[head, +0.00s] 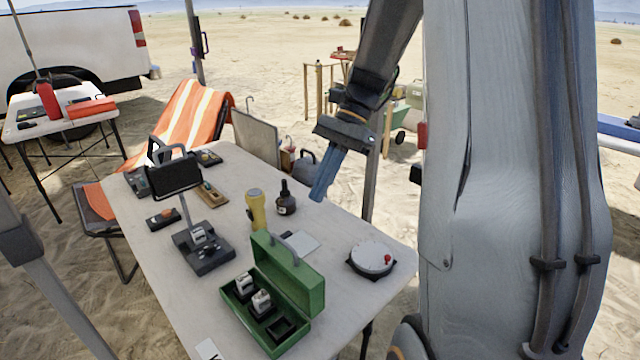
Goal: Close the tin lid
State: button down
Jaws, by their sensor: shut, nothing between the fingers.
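The green tin (242,319) stands open near the front of the table, with small pale objects in dark holders inside it. Its green lid (290,276) stands raised along the right side of the tin, with a grey handle (284,244) on it. My gripper (322,188) hangs above the table's right edge, up and to the right of the tin, well apart from the lid. Its blue-grey fingers are together and hold nothing.
On the table (170,290) stand a magnifier stand (202,250), a yellow flashlight (256,211), a dark bottle (286,200) and a round turntable (371,257) with a red knob. A flat pale card (300,243) lies behind the lid.

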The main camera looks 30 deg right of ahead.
jog(key=s+a+f+p, duration=0.1)
jog(key=s+a+f, duration=0.1)
jog(key=a+f, duration=0.4)
jog(key=shift+s+a+p, duration=0.2)
jog(key=shift+a+p, duration=0.2)
jog(key=shift+a, duration=0.15)
jog(key=shift+s+a+r+h+p, duration=0.15)
jog(key=shift+a+r+h+p, duration=0.15)
jog(key=shift+a+p, duration=0.3)
